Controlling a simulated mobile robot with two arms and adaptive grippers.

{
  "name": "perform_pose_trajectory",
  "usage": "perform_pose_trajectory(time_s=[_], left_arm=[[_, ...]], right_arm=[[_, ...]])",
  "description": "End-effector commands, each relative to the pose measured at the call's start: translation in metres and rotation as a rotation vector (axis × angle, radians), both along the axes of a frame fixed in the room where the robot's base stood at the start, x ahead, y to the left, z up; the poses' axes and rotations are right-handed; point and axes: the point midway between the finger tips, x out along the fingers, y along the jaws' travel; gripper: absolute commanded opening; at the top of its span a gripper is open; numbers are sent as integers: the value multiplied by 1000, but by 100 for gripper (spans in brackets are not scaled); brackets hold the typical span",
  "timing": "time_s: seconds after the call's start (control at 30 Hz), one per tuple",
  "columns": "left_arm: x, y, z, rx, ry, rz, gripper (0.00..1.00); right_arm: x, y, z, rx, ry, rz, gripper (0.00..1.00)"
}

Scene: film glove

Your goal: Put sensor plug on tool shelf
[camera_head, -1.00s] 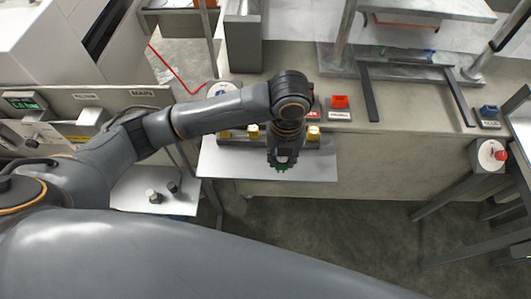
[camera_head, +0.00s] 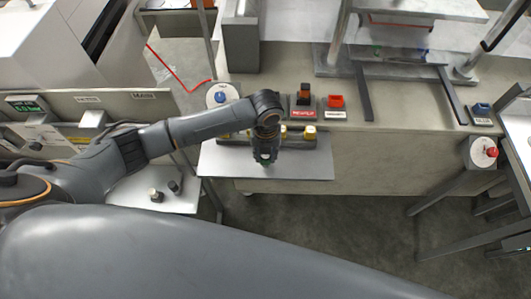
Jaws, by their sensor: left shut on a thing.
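My left gripper (camera_head: 265,157) points down over the grey metal shelf plate (camera_head: 315,168), which I take for the tool shelf. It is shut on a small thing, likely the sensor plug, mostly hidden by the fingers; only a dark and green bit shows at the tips. I cannot tell whether it touches the plate. Yellow-topped blocks (camera_head: 309,133) stand in a row along the back of the plate, partly behind my gripper. My right gripper is out of view.
Two small dark knob-like pieces (camera_head: 174,186) stand on a side table (camera_head: 135,195) at left. A red button (camera_head: 491,152) is at right. The plate's right part is clear.

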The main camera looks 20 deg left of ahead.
Motion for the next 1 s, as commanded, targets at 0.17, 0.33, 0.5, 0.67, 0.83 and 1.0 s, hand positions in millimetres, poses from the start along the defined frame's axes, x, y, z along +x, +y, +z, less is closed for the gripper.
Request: perform_pose_trajectory(time_s=[0.17, 0.33, 0.5, 0.67, 0.83, 1.0], left_arm=[[0, 0, -3, 0, 0, 0, 0], [0, 0, -3, 0, 0, 0, 52], [0, 0, -3, 0, 0, 0, 52], [0, 0, 2, 0, -1, 0, 52], [1, 0, 23, -2, -5, -2, 52], [1, -1, 61, -1, -7, -2, 52]], right_arm=[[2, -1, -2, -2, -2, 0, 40], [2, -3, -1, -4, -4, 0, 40], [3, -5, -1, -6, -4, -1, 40], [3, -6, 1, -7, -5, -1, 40], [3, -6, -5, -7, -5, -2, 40], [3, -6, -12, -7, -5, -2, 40]])
